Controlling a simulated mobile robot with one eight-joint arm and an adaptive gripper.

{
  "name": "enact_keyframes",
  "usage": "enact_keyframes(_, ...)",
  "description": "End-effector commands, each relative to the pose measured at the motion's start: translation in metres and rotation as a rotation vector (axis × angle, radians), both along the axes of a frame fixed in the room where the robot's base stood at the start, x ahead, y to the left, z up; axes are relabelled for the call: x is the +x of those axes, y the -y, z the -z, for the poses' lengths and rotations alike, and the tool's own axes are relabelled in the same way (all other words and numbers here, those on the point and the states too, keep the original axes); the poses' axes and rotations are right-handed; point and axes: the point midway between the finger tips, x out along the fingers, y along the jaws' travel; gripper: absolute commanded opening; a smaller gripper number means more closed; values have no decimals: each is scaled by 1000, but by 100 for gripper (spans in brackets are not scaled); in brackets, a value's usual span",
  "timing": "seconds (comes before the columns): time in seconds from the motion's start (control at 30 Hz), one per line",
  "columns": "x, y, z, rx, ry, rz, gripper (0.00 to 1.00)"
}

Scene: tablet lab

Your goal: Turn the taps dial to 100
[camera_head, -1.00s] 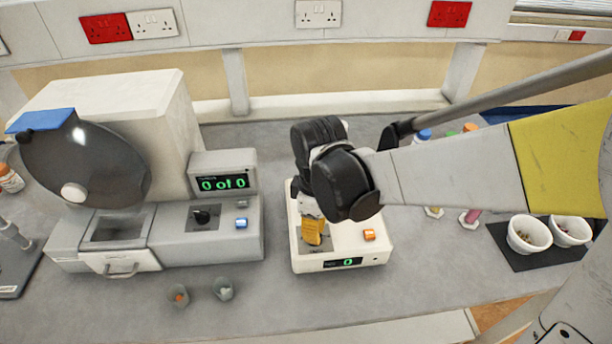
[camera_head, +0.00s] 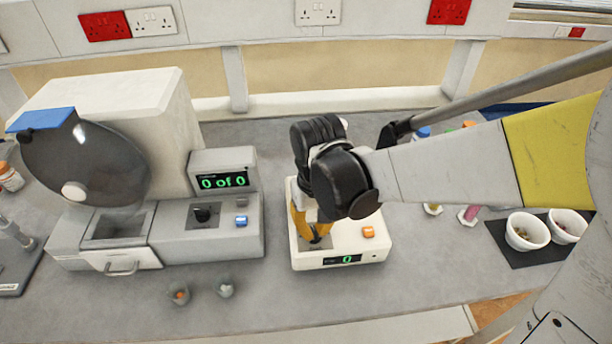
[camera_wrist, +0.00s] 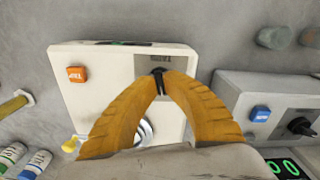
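The white tapping machine (camera_head: 372,250) stands on the bench in the middle of the head view. Its front display (camera_head: 344,259) reads 0, and an orange button (camera_head: 368,232) is at its right. In the wrist view the machine (camera_wrist: 105,105) shows upside down, with its orange button (camera_wrist: 77,74). The black taps dial (camera_wrist: 159,76) sits in a grey panel under a small label. My gripper (camera_wrist: 160,86) has its two yellow fingers closed in on the dial, one each side, with the dial's black knob between the tips. The fingers (camera_head: 309,232) hide part of the panel in the head view.
A larger machine (camera_head: 175,240) with its own black dial (camera_head: 203,214), blue button (camera_head: 241,220) and "0 of 0" display (camera_head: 223,181) stands left. White bowls (camera_head: 526,231) on a dark mat and several bottles are right.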

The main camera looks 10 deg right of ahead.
Motion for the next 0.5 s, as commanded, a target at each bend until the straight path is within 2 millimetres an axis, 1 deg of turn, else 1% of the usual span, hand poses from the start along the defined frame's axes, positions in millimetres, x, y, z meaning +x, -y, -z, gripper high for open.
enact_keyframes(0.5,0,0,0,0,-1,490,0)
